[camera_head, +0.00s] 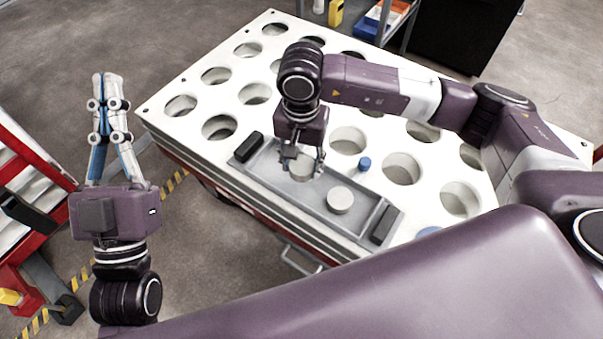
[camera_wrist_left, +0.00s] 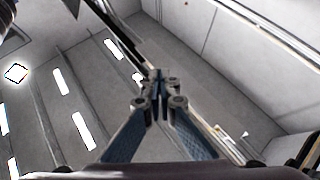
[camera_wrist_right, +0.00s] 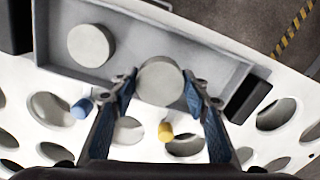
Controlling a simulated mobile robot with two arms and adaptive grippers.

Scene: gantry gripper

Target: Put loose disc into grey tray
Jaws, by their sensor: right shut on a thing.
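The grey tray (camera_head: 262,170) lies on the white table with round holes, a black handle at each end. One pale disc (camera_head: 341,200) lies flat in it; it also shows in the right wrist view (camera_wrist_right: 91,45). My right gripper (camera_head: 303,166) points down over the tray's other half, shut on a second pale disc (camera_wrist_right: 160,82), one finger on each side. I cannot tell whether this disc touches the tray floor. My left gripper (camera_head: 105,82) is raised away from the table, its fingers together and empty; the tips meet in the left wrist view (camera_wrist_left: 158,78).
The white table (camera_head: 160,118) has several round holes around the tray. A small blue cylinder (camera_head: 364,163) stands beside the tray, and a yellow one (camera_wrist_right: 165,131) shows in the right wrist view. A red rack (camera_head: 40,160) stands at the left, a shelf with bins at the back.

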